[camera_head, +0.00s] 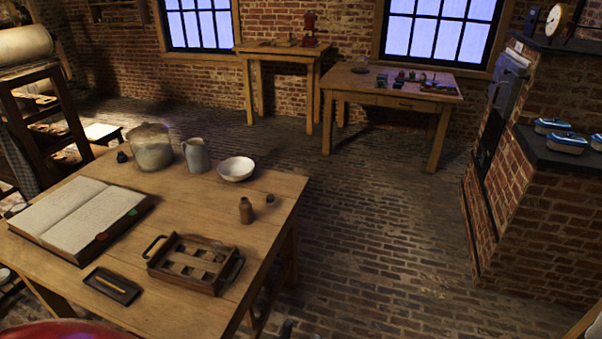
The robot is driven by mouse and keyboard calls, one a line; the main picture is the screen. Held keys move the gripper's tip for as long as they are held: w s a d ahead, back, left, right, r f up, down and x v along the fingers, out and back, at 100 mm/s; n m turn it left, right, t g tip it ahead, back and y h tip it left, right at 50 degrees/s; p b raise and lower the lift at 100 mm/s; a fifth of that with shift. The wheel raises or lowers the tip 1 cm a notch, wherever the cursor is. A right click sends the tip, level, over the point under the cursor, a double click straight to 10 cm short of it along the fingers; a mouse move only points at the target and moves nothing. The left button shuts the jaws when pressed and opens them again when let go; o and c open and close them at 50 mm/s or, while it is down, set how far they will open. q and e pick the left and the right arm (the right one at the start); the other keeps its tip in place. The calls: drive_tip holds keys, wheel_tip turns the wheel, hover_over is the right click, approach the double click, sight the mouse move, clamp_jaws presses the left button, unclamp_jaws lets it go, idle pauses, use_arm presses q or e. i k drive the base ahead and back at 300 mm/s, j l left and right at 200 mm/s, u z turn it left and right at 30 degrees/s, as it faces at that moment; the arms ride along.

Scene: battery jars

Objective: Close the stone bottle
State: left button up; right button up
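A small brown stone bottle (246,211) stands upright near the right edge of the wooden table (185,220). Its narrow neck points up; the mouth is too small to tell clearly. A small dark brown piece (270,199), possibly a stopper, sits on the table just right of the bottle, apart from it. Neither of my grippers shows clearly in the head view.
A wooden tray with black handles (159,263), an open book (75,213), a small dark tray (111,286), a white bowl (236,169), a grey jug (197,156) and a large crock (150,148) share the table. Bare wood surrounds the bottle. Brick floor lies right.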

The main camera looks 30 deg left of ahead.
sight(246, 217)
drive_tip(key=i, duration=3.45)
drive_tip(key=u, duration=3.85)
